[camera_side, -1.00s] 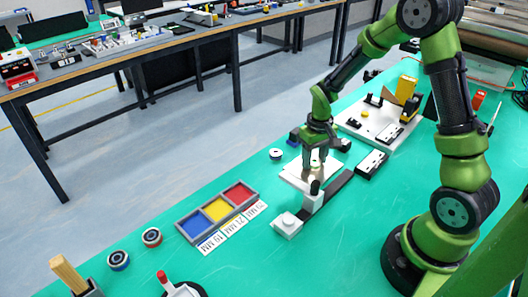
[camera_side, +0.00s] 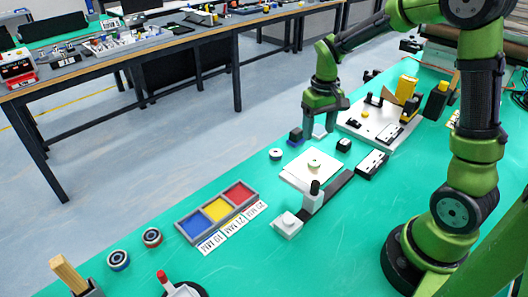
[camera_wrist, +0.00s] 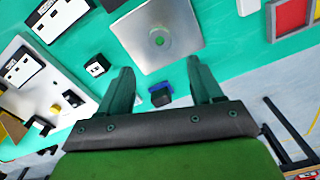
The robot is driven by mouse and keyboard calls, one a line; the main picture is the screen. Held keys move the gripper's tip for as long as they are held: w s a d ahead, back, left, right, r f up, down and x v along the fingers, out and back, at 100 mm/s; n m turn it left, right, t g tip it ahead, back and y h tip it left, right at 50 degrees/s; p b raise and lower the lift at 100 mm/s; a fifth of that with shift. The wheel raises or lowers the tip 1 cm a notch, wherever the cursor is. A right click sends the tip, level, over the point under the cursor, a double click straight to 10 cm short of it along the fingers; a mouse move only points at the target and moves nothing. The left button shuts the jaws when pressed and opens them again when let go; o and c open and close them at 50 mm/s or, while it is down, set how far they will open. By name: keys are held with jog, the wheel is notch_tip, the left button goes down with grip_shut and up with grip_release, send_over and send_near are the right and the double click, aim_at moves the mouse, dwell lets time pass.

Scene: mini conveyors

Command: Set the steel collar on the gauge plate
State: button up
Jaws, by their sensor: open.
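The steel collar (camera_side: 314,164) is a small pale ring lying flat on the gauge plate (camera_side: 296,178), a light square plate on the green bench. The collar also shows in the wrist view (camera_wrist: 160,38), near the middle of the plate (camera_wrist: 185,58), with green showing in its hole. My gripper (camera_side: 320,132) is open and empty. It is above and behind the plate, apart from the collar. In the wrist view my gripper (camera_wrist: 160,72) has its fingers wide apart, with nothing between the tips.
A black slide with a white jaw (camera_side: 312,201) runs beside the plate. A blue-and-black block (camera_side: 296,137), a black cube (camera_side: 344,145) and a white-topped ring (camera_side: 276,154) stand nearby. A tray with blue, yellow and red compartments (camera_side: 192,241) lies left. A fixture board (camera_side: 350,124) is behind right.

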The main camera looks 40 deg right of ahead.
jog(key=s+a+r+t+y, duration=0.2)
jog(key=s+a+r+t, duration=0.5)
jog(key=s+a+r, duration=0.5)
jog(key=shift+s+a+r, duration=0.2)
jog(key=shift+s+r, duration=0.05)
jog(key=shift+r, duration=0.05)
